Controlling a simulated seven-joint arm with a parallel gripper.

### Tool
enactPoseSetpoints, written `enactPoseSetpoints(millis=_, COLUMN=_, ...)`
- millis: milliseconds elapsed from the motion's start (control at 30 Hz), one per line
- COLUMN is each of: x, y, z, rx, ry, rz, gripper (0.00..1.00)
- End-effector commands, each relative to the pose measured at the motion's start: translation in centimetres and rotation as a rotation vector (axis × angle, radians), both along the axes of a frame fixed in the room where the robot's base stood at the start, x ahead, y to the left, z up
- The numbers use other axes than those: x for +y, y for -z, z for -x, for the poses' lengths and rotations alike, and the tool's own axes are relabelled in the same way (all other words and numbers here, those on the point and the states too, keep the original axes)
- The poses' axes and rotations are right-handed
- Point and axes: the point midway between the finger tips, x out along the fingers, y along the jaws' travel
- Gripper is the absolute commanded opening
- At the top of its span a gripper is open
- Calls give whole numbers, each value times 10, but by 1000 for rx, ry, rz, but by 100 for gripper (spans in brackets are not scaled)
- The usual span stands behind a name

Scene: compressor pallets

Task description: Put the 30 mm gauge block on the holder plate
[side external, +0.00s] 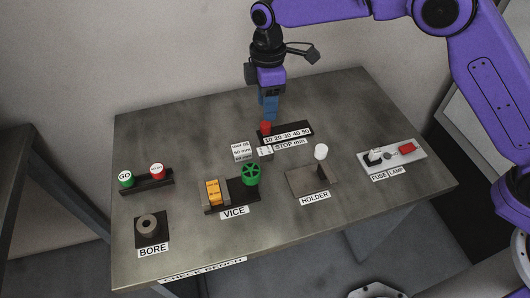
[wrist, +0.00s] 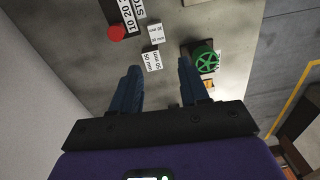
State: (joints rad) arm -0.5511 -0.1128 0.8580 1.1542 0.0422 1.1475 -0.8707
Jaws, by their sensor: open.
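Two pale gauge blocks stand close together at mid bench. One (side external: 242,151) seems to read 50 mm; it also shows in the wrist view (wrist: 151,60). The other, smaller block (side external: 265,153), beside the STOP label, seems to read 30 mm in the wrist view (wrist: 156,34), though its print is small. My gripper (side external: 270,119) points down above the bench behind the blocks, apart from them.
The stop bar (side external: 286,128) with a red knob (side external: 265,127) lies near my gripper. The vice (side external: 240,196) has a green handwheel (side external: 251,174) and an orange block (side external: 212,192). A bore ring (side external: 148,224), GO gauge rack (side external: 147,184) and fuse/lamp panel (side external: 405,159) stand around.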

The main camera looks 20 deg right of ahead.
Motion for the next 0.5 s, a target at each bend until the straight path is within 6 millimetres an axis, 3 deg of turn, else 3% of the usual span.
enactPoseSetpoints(millis=167, x=2, y=1, z=-4, rx=-40, ry=-59, rz=21, gripper=45)
enactPoseSetpoints(millis=500, x=1, y=63, z=-3, rx=-36, ry=-55, rz=21, gripper=45)
